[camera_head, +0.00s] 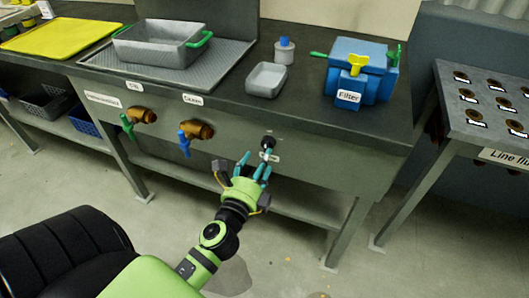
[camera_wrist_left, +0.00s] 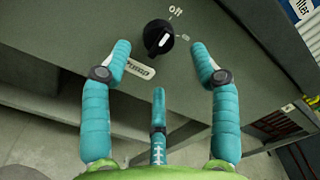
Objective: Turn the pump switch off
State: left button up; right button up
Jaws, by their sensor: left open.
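The pump switch is a round black knob (camera_head: 268,142) on the grey front panel of the bench. In the left wrist view the knob (camera_wrist_left: 156,36) has a short white mark. An "off" label sits at its upper right and a smaller, blurred label at its right. I cannot tell for sure which label the mark points to. My left gripper (camera_head: 257,163) has teal fingers and a green palm. It is open and empty in front of the knob. In the wrist view its spread fingers (camera_wrist_left: 160,62) frame the knob without visible contact. My right gripper is not in view.
A white label plate (camera_wrist_left: 137,68) is below the knob. Left along the panel are brass valves with a blue handle (camera_head: 184,143) and a green handle (camera_head: 127,126). A blue filter box (camera_head: 362,70) and a grey tray (camera_head: 266,79) stand on the bench top. A side table (camera_head: 490,115) stands right.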

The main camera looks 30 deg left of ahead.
pick_arm(q)
jog(key=v, duration=0.2)
jog(key=shift+s+d, duration=0.15)
jog(key=shift+s, duration=0.15)
jog(key=s+d+f+n+g+h+p, duration=0.1)
jog(key=s+d+f+n+g+p, duration=0.15)
jog(key=f, duration=0.65)
jog(key=s+d+f+n+g+h+p, duration=0.1)
jog(key=s+f+n+g+p, duration=0.25)
jog(key=f, duration=0.45)
jog(key=s+d+f+n+g+h+p, duration=0.1)
jog(key=s+d+f+n+g+p, duration=0.15)
jog(key=f, duration=0.65)
jog(key=s+f+n+g+p, duration=0.2)
jog(key=s+f+n+g, duration=0.2)
jog(key=s, duration=0.9)
jog(key=s+f+n+g+h+p, duration=0.1)
jog(key=s+f+n+g, duration=0.3)
jog(key=s, duration=0.8)
notch_tip(320, 180, down, 3)
jog(key=shift+s+r+n+p, duration=0.15)
jog(key=shift+s+n+p, duration=0.2)
jog(key=shift+n+p, duration=0.7)
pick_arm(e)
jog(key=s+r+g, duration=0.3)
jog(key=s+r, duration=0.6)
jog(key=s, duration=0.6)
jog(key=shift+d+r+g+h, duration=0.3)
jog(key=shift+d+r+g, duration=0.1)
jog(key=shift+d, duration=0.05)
